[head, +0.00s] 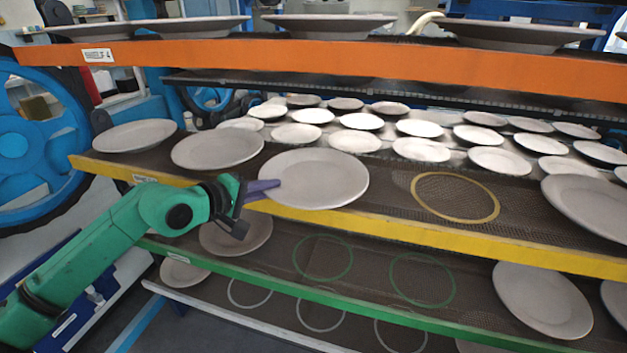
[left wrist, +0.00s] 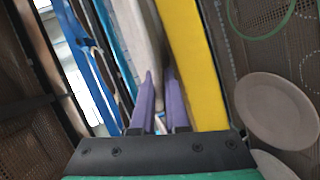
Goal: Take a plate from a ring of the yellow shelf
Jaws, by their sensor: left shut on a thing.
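The yellow shelf (head: 420,231) carries several grey-white plates and one bare yellow ring (head: 455,196). My left gripper (head: 262,189), with purple fingers on a green arm, is shut on the left rim of a plate (head: 318,180) at the shelf's front edge. That plate is left of the bare ring; whether it rests on its ring or is slightly raised, I cannot tell. In the left wrist view the purple fingers (left wrist: 158,100) straddle the held plate's edge (left wrist: 147,45), beside the yellow shelf edge (left wrist: 192,60). My right gripper is not in view.
Neighbouring plates stand on the yellow shelf at the left (head: 217,147) and right (head: 590,207). An orange shelf (head: 330,58) with plates is above. A green-edged shelf (head: 330,300) with plates and empty rings is below. A blue wheel (head: 40,150) is at the left.

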